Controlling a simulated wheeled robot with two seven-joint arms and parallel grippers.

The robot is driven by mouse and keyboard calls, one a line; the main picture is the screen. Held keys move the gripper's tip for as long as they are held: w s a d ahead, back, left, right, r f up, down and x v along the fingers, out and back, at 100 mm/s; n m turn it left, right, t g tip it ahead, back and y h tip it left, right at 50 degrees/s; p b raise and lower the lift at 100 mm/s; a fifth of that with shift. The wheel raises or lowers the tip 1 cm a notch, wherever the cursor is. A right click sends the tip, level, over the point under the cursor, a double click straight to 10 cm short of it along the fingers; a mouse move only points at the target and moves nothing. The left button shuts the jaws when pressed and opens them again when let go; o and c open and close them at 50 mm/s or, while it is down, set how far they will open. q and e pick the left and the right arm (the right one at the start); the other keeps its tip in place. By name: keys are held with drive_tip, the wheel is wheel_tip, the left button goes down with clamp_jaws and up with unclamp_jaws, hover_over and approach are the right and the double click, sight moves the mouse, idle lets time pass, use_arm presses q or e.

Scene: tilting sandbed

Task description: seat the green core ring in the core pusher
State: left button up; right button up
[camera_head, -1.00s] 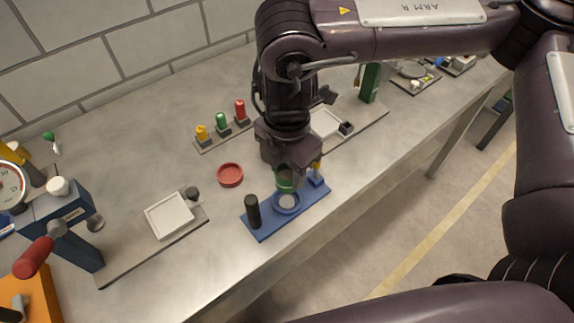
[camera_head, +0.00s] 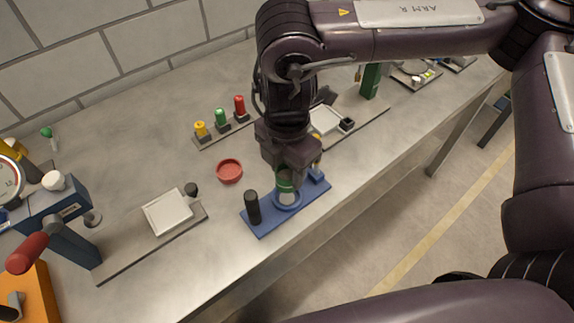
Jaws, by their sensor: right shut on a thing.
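My right gripper (camera_head: 287,178) points down over the blue core pusher (camera_head: 262,228) and is shut on the green core ring (camera_head: 284,186). The ring shows as a green band between the fingers, partly hidden by them. It is right above or at the pusher's round blue seat (camera_head: 288,199); I cannot tell whether it touches. The pusher has a black upright handle (camera_head: 252,207) at its left end and a small blue block at its right end. My left gripper is not in view.
A red dish (camera_head: 229,171) lies left of the gripper. Behind stands a rack with yellow, green and red pegs (camera_head: 221,119). The bench front edge runs close to the pusher.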

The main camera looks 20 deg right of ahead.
drive_tip(key=shift+f+b, duration=1.9)
drive_tip(key=shift+f, duration=1.05)
idle(1.0)
drive_tip(key=o, duration=1.1)
drive_tip(key=shift+c, duration=0.2)
wheel_tip(320, 180, up, 8)
drive_tip(key=shift+p, duration=0.3)
drive_tip(key=shift+f, duration=0.1)
